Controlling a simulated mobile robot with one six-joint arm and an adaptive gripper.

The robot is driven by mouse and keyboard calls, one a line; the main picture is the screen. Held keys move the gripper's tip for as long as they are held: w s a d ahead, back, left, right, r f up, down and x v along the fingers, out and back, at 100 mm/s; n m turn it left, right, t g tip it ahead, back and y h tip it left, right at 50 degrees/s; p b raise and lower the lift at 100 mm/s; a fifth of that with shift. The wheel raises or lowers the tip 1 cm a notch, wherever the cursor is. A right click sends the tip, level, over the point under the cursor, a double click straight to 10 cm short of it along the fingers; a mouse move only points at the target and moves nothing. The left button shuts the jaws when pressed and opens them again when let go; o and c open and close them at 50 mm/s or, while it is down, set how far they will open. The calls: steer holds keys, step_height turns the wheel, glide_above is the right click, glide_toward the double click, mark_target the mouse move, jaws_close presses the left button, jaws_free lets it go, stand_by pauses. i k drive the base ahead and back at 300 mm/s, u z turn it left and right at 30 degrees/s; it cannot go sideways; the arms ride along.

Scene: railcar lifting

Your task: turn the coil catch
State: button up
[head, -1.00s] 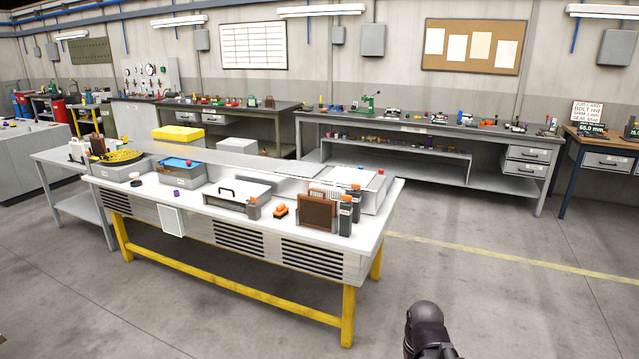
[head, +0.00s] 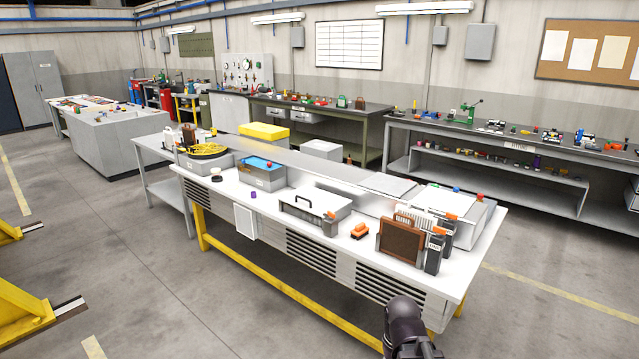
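I cannot make out the coil catch at this distance. The white-topped bench unit (head: 256,222) with louvred front panels and yellow legs stands ahead of me. On it are a grey box with a black handle (head: 313,208), a grey bin with a blue top (head: 262,174), a brown finned block (head: 402,246), dark grey canisters with orange tops (head: 434,251), and a small orange item (head: 359,231). A dark rounded link of my arm shows at the bottom, right of centre. My gripper is not in view.
Long workbenches (head: 520,150) line the back wall. Yellow steel parts (head: 25,312) stand at the left edge. The floor left of the bench is open.

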mark_target(330, 214)
steer(key=u, duration=0.05)
steer(key=i, duration=0.2)
steer(key=u, duration=0.15)
steer(key=k, duration=1.35)
steer(key=z, duration=0.5)
steer(key=i, duration=2.1)
steer(key=u, duration=0.6)
steer(key=i, duration=0.35)
steer(key=u, duration=0.2)
